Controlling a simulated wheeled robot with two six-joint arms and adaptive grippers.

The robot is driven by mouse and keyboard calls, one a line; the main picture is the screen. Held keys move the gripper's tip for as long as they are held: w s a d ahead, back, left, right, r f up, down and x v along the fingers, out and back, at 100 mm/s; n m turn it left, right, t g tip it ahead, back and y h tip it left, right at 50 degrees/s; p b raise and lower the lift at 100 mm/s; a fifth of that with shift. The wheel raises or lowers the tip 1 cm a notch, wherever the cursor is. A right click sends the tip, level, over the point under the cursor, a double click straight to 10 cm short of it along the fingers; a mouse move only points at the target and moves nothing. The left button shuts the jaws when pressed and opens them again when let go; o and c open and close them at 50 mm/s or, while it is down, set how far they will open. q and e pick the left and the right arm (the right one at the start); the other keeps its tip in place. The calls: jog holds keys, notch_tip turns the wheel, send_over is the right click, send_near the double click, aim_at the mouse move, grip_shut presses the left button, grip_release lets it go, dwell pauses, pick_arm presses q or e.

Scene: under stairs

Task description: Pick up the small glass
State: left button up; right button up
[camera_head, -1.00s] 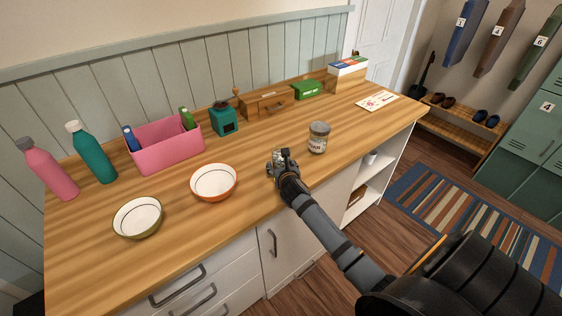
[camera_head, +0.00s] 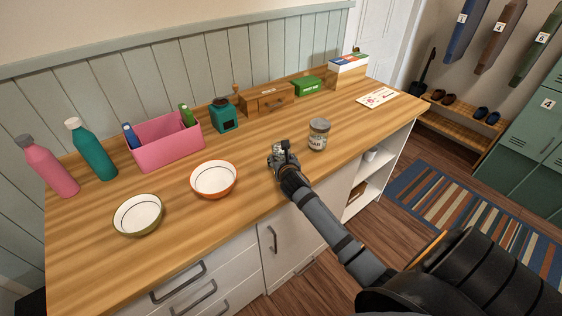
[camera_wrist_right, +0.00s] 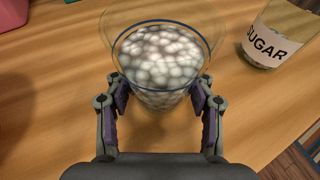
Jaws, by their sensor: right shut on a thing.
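The small glass (camera_wrist_right: 160,60) is clear with a blue line near its rim and is filled with white round pieces. It is upright between the fingers of my right gripper (camera_wrist_right: 162,103) in the right wrist view. The gripper is shut on its sides. In the head view my right gripper (camera_head: 279,158) is over the counter, to the right of the orange-rimmed bowl, and mostly hides the glass. I cannot tell whether the glass still touches the counter. My left gripper is not in view.
A sugar jar (camera_head: 319,134) stands close to the right of my gripper. The orange-rimmed bowl (camera_head: 214,180) and an olive bowl (camera_head: 139,215) are to the left. A pink bin (camera_head: 167,143), bottles, a teal grinder (camera_head: 224,116) and boxes line the back. The counter's front left is clear.

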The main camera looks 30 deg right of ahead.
jog(key=s+a+r+p, duration=0.1)
jog(key=s+a+r, duration=0.1)
jog(key=s+r, duration=0.9)
jog(key=shift+s+r, duration=0.15)
jog(key=shift+s, duration=1.25)
jog(key=shift+p, duration=0.3)
jog(key=o, duration=0.8)
grip_shut()
